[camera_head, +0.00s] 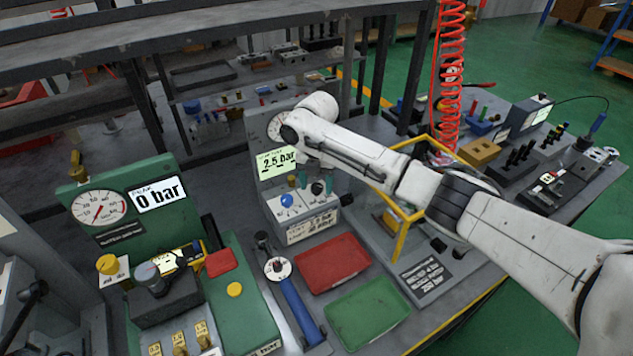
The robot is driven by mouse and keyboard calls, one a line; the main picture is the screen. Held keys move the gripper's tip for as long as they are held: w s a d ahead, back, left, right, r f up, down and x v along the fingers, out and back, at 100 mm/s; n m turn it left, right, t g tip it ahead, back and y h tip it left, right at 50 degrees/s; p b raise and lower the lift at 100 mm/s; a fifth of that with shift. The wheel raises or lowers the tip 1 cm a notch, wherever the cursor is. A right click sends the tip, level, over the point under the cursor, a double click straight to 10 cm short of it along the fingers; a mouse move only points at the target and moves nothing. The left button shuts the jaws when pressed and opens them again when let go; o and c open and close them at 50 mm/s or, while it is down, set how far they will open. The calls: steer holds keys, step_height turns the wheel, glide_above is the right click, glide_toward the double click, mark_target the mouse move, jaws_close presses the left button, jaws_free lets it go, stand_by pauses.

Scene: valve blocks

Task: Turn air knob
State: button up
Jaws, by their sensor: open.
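A grey control unit (327,222) stands at the middle of the bench, with a lit display reading 2.5 bar (270,163). Its top carries a blue knob (286,201) on a white plate and a black knob (318,188) to its right. I cannot tell for sure which is the air knob. My arm reaches in from the lower right, and its wrist covers the upper right of the unit. My gripper (316,182) shows only as small dark parts below the wrist, close around or beside the black knob. It is open, and contact cannot be made out.
A green unit (78,188) with a gauge and a 0 bar display stands at left. A red tray (331,262) and a green tray (368,311) lie in front. A yellow frame (402,235) stands right of the unit, under my arm. A red coiled hose (450,80) hangs behind.

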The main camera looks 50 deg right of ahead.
steer(key=c, duration=1)
steer(key=shift+c, duration=0.2)
steer(key=shift+r+m, duration=0.1)
steer(key=shift+m, duration=0.2)
steer(key=m+p, duration=0.2)
steer(key=m, duration=0.2)
steer(key=shift+p, duration=0.4)
steer(key=shift+w+m+p, duration=0.1)
steer(key=shift+m+p, duration=0.7)
steer(key=shift+m, duration=1.2)
steer(key=o, duration=1)
steer(key=shift+o, duration=0.2)
